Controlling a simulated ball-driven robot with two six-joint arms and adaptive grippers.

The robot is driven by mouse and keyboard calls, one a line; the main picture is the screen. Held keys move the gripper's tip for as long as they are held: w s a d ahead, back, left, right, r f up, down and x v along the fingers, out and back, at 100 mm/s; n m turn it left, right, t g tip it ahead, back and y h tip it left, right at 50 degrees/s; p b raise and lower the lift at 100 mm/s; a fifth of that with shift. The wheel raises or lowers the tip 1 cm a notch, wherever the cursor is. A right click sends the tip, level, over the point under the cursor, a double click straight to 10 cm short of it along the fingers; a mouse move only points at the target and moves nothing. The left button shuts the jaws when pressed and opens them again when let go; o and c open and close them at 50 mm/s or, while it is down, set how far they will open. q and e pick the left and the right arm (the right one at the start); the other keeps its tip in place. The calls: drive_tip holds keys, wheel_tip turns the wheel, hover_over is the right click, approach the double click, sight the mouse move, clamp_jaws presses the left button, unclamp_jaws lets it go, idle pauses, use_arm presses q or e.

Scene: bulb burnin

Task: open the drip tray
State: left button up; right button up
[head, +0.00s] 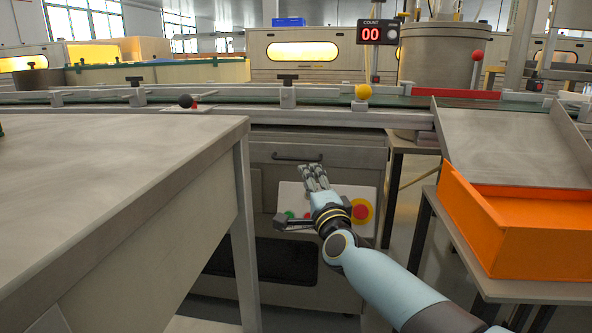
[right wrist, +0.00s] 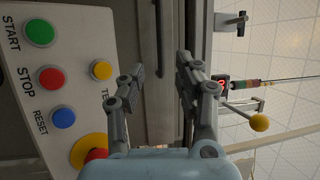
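A grey metal front with a dark bar handle (head: 297,157) sits under the conveyor, and I take it for the drip tray; it looks closed. The handle also shows in the right wrist view (right wrist: 159,40), upright in that picture. My right gripper (head: 315,176) is just below and right of the handle, in front of the button panel. My left gripper is not in view.
A button panel (head: 291,198) with start, stop, reset and a red emergency knob (head: 361,212) lies right beside my right gripper. A grey table (head: 130,150) stands at left, an orange bin (head: 520,235) at right. The conveyor edge (head: 300,117) runs above the handle.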

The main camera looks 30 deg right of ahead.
sight(299, 160)
drive_tip(key=b+x, duration=0.2)
drive_tip(key=x, duration=0.7)
drive_tip(key=shift+f, duration=0.15)
drive_tip(key=shift+w+d, duration=0.15)
drive_tip(key=shift+w, duration=0.15)
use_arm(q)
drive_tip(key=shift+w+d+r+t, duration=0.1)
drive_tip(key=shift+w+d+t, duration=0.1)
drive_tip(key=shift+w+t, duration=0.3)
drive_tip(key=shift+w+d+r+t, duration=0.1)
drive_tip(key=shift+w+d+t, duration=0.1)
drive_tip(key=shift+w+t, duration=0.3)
use_arm(e)
drive_tip(key=shift+r, duration=0.2)
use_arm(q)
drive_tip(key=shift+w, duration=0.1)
use_arm(e)
clamp_jaws()
drive_tip(key=shift+f, duration=0.1)
